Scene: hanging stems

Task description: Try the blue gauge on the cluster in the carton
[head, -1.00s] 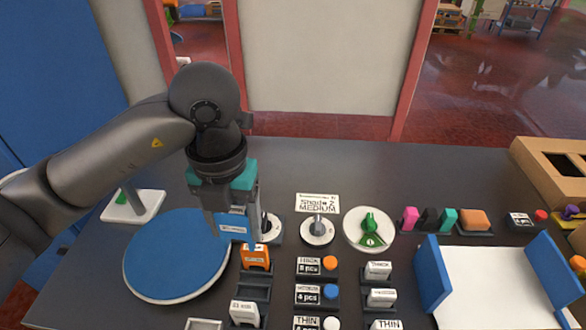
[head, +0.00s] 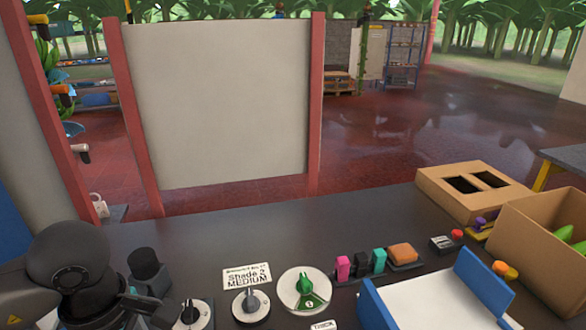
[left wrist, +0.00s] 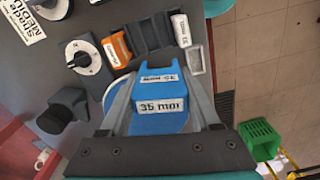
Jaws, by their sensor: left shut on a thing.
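The blue gauge (left wrist: 158,100), a block with a white label reading about "35 mm", sits between the fingers of my left gripper (left wrist: 160,90), which is shut on it. In the head view my left arm is at the lower left, and the fingertips and gauge are not clearly visible. The open cardboard carton (head: 520,240) stands at the right edge of the table. A green cluster (head: 567,238) shows partly inside it, the rest hidden by the wall and the picture edge. My left gripper is far to the left of the carton. My right gripper is not in view.
An orange gauge (left wrist: 117,49) and a white one (left wrist: 183,30) stand in a rack with dark empty slots. Dials, a green pointer (head: 305,286) and coloured blocks line the table. A blue-sided white tray (head: 440,298) lies before the carton. A flat box (head: 440,186) has two openings.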

